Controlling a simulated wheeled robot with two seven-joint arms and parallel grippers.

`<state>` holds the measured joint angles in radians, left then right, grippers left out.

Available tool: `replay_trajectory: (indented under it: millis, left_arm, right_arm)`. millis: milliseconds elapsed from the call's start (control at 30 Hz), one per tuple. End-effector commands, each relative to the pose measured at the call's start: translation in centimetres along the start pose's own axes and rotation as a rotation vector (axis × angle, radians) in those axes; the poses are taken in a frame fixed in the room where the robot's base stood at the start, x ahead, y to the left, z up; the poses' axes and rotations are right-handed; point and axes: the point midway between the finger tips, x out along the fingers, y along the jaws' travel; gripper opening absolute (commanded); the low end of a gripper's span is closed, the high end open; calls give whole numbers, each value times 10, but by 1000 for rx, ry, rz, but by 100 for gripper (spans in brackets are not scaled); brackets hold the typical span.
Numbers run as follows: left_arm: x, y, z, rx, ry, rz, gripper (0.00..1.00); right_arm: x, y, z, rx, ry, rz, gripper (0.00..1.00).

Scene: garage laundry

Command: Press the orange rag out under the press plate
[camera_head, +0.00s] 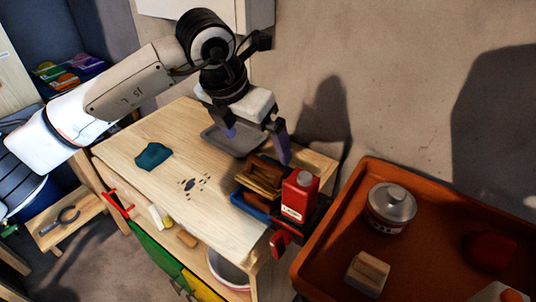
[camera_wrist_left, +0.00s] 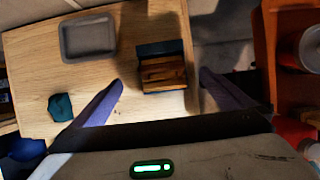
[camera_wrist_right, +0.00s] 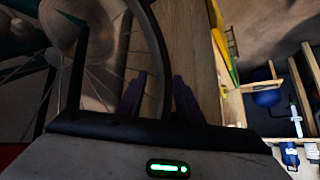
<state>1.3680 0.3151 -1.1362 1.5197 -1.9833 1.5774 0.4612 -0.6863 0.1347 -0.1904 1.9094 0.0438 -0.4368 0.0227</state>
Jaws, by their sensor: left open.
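A small blue-walled box (camera_head: 248,206) stands at the right end of the wooden bench, with a brown wooden plate (camera_head: 262,178) at it. An orange-brown patch (camera_head: 256,202) shows low in the box; I cannot tell whether it is the orange rag. My left gripper (camera_head: 257,146) is open and empty above the bench, just behind the box. In the left wrist view the wooden plate (camera_wrist_left: 163,74) lies between its spread fingers.
A grey tray (camera_head: 236,143) and a teal cloth (camera_head: 153,156) lie on the bench, with dark spots between cloth and box. A red bottle (camera_head: 299,196) stands close right of the box. An orange tray (camera_head: 330,262) holds a can (camera_head: 391,207). A spoked wheel (camera_wrist_right: 112,50) is near my right gripper.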

Motion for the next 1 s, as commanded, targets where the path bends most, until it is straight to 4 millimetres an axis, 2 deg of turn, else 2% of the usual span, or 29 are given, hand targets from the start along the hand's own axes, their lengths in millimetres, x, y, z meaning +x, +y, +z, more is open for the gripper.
replay_trajectory:
  millis: [200, 400, 533, 800, 1000]
  left_arm:
    - [42, -2, 0, -1, 3, -6, 100]
    - [68, -2, 1, 0, 1, -7, 100]
    - [75, -2, 1, 1, 0, -6, 100]
    - [77, -2, 1, 1, -1, -6, 100]
    - [76, -2, 1, 1, -1, -6, 66]
  right_arm:
    - [-6, -1, -6, 0, 0, 0, 33]
    - [-8, -1, -8, 0, 1, 0, 33]
    - [-8, -1, -9, 0, 1, 0, 33]
    - [-8, -1, -9, 0, 1, 0, 33]
    - [-8, -1, -9, 0, 2, 0, 33]
